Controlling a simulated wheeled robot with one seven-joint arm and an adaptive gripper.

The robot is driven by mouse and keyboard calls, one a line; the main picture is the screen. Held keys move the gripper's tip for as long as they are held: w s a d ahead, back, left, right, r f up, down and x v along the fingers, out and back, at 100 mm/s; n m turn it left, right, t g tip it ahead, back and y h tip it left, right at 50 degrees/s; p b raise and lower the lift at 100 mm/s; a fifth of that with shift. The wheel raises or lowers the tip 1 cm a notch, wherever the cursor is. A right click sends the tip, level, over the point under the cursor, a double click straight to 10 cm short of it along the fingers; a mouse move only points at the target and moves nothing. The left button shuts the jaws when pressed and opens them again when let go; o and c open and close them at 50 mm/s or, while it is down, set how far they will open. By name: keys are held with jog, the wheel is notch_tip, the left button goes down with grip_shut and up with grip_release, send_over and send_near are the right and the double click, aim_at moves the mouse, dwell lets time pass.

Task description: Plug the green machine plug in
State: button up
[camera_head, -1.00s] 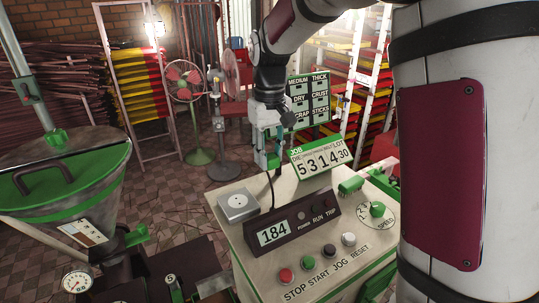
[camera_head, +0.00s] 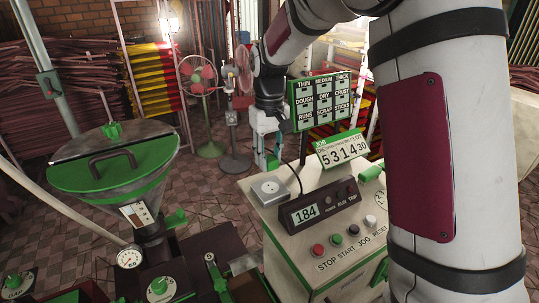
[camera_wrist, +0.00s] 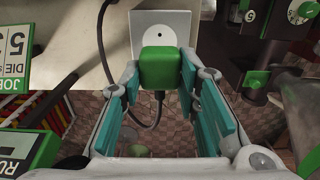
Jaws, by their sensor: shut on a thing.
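In the wrist view a green plug (camera_wrist: 160,66) sits between the tips of my gripper (camera_wrist: 161,76), which is shut on it. Its black cord loops below it and up the left side. A white square socket plate (camera_wrist: 176,22) with a round face and a small dark centre hole shows just beyond the plug; the plug covers its lower part. I cannot tell whether they touch. In the head view my gripper (camera_head: 268,158) hangs behind the socket plate (camera_head: 258,190), which lies on the cream console top. The plug is not clear there.
The console (camera_head: 284,237) carries a dark 184 display (camera_head: 312,212), several push buttons and a JOB number sign (camera_head: 343,150). A labelled board (camera_head: 320,100) stands behind. A green-lidded hopper (camera_head: 75,172) stands left. Fans stand on the tiled floor behind.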

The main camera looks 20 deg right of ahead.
aim_at(269, 187)
jog(key=shift+f, duration=0.15)
jog(key=shift+f+b, duration=0.6)
jog(key=shift+f, duration=2.15)
jog(key=shift+f, duration=0.55)
dwell(0.5)
jog(key=o, duration=1.2)
jog(key=shift+c, duration=0.2)
notch_tip(269, 187, up, 12)
